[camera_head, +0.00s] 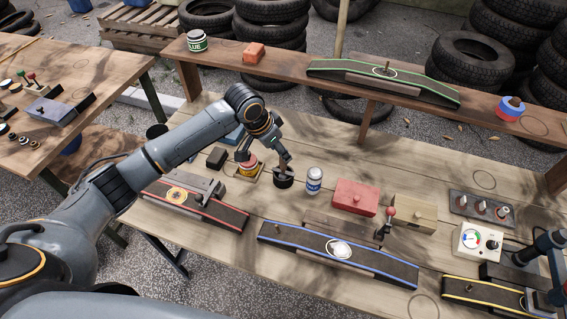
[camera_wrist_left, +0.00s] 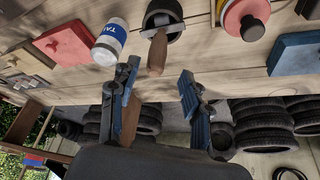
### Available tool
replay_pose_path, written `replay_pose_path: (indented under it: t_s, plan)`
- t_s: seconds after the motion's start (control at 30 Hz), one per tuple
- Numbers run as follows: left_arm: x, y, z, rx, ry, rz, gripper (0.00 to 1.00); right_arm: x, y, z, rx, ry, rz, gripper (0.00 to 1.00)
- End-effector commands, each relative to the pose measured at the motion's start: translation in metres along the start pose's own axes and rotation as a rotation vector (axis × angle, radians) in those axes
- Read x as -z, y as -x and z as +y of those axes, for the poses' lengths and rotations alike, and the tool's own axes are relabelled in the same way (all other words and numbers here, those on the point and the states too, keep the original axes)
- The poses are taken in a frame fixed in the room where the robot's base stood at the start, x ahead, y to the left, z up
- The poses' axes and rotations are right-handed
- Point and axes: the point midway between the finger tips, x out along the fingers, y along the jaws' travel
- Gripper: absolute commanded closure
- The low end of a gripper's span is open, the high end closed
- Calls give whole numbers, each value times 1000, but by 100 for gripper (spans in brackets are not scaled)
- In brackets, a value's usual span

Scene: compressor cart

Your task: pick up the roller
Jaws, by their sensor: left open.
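The likely roller (camera_head: 284,181) is a dark round piece with a short brown wooden handle, on the workbench near its middle. In the left wrist view its wooden handle (camera_wrist_left: 157,52) points toward my left gripper (camera_wrist_left: 160,88). The fingers are open, one on each side of the handle's line, and they appear apart from it. In the head view my left gripper (camera_head: 265,152) hangs just above and behind the piece, partly covering its handle. My right gripper (camera_head: 542,262) is partly in view at the lower right edge, its jaws unclear.
A white-and-blue can (camera_head: 314,181) stands close to the right of the dark piece. A red-topped round piece (camera_head: 248,168) is close to its left. A red box (camera_head: 355,197) lies farther right. Colour-edged ramps line the bench's front; a raised shelf (camera_head: 225,55) runs behind.

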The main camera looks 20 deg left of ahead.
Motion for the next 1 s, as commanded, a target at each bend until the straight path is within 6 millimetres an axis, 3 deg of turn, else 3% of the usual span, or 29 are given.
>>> replay_pose_path:
  t_s: [0.4, 0.7, 0.93, 1.0]
  plan:
    - [-8, -48, 7, -1, 0, -1, 52, 13, 15, -2, 3, 0, 18, 60]
    - [-8, -54, 6, 1, -2, 0, 52, 12, 15, -2, 3, 0, 16, 60]
    - [-8, -54, 6, 1, -2, 0, 99, 9, 15, -3, 3, 0, 12, 60]
    - [-8, -54, 6, 1, -2, 0, 100, 8, 15, -3, 3, 0, 12, 60]
